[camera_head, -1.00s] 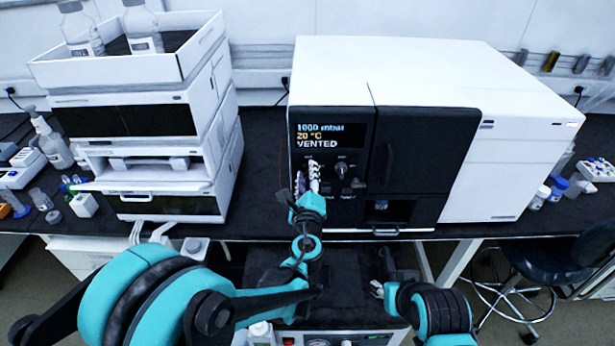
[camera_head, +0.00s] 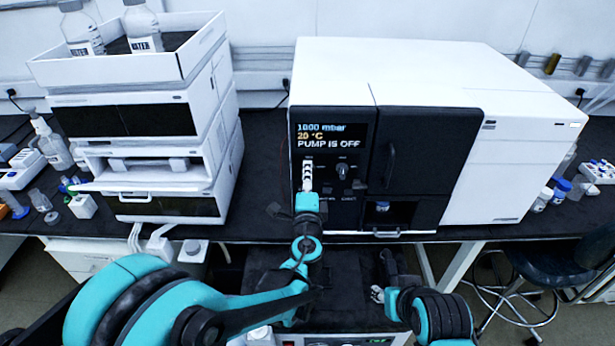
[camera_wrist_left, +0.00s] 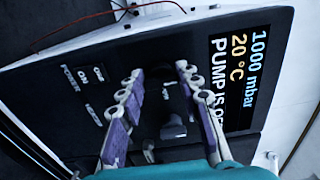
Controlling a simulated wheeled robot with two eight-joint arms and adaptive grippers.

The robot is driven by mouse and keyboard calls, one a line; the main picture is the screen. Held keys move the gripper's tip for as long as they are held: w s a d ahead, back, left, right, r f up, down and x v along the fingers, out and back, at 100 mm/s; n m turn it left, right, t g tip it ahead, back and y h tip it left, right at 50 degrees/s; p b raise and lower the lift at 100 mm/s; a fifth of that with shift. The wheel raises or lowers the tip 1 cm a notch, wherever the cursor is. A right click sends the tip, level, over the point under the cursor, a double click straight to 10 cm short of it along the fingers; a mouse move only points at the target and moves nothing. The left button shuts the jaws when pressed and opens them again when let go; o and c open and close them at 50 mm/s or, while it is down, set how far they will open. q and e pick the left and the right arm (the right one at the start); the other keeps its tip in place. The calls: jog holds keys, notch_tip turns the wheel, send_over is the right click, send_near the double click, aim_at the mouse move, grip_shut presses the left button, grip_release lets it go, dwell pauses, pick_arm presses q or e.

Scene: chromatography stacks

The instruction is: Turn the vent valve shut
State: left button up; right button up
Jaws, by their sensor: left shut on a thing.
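The chromatography instrument's black front panel (camera_head: 326,206) carries a display (camera_head: 327,137) reading "1000 mbar, 20 °C, PUMP IS OFF". My left gripper (camera_head: 308,172) is at the panel's left part, below the display, shut on the vent valve. In the head view the gripper hides the valve. In the left wrist view the fingers (camera_wrist_left: 165,112) stand either side of a dark knob (camera_wrist_left: 172,128), which I take for the valve; its exact angle is unclear. A second knob (camera_head: 342,172) is just right of the gripper. My right gripper (camera_head: 378,293) hangs low, away from the panel; its jaws are too small to read.
A stack of white modules (camera_head: 157,145) stands left, topped by a tray (camera_head: 200,50) with bottles. Small labware lies at the far left of the dark bench (camera_head: 262,160). Blue-capped bottles (camera_head: 553,192) are right. Below the bench edge a stool (camera_head: 550,258) is at right.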

dwell(0.4)
pick_arm(q)
jog(key=o, duration=1.2)
jog(key=shift+c, duration=0.2)
jog(key=s, duration=1.2)
jog(key=shift+a, duration=0.1)
